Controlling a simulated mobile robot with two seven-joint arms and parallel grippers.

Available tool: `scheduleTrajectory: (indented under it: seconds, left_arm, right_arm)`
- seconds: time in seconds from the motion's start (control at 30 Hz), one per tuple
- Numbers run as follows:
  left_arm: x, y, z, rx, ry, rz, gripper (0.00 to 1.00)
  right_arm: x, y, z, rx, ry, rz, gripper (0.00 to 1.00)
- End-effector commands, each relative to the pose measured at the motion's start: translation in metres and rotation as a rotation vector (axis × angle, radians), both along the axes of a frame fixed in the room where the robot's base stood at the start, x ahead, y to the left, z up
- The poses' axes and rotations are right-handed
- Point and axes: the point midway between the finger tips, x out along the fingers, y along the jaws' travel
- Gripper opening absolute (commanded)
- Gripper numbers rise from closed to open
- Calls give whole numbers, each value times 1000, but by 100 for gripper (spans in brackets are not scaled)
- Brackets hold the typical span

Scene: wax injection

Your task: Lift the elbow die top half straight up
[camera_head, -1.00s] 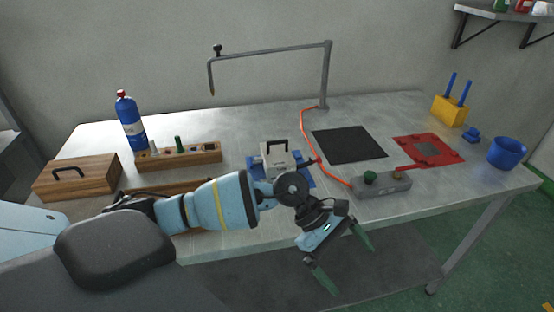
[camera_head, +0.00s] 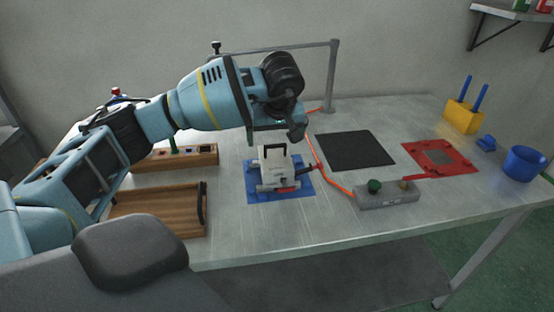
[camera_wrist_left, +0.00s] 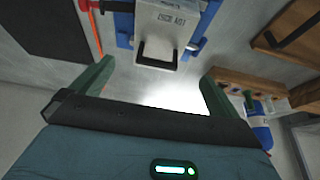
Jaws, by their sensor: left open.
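The elbow die, a pale grey block (camera_head: 279,170) with a black handle on its top, sits on a blue plate (camera_head: 265,195) on the table. The seam between its halves is too small to tell. In the left wrist view the die (camera_wrist_left: 170,17) is at the top, with its black handle (camera_wrist_left: 157,55) towards the fingers. My left gripper is just above and behind the die in the head view, its fingers mostly hidden. In the left wrist view my left gripper (camera_wrist_left: 157,78) is open and empty, its green fingers spread either side of the handle's line. My right gripper is not in view.
A wooden tray (camera_head: 150,212) lies left of the die, with a wooden block rack (camera_head: 205,156) behind it. A grey control box (camera_head: 388,195) with an orange cable (camera_head: 325,165) stands to the right. A black mat (camera_head: 355,150) and a grey post (camera_head: 333,75) are further back.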

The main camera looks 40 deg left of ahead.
Motion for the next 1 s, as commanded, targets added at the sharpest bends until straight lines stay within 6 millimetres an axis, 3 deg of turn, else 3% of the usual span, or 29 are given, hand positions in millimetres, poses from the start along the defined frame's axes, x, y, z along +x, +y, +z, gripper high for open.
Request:
scheduleTrajectory:
  seconds: [0.2,0.47,0.8,1.0]
  left_arm:
    - [5,6,-20,-1,3,1,100]
    - [9,8,-29,-2,2,-1,100]
    - [22,22,-67,-3,1,0,100]
    - [23,23,-69,-3,0,-1,100]
  right_arm:
    - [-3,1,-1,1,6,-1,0]
    - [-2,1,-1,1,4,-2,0]
    - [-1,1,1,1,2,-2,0]
    - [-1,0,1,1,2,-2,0]
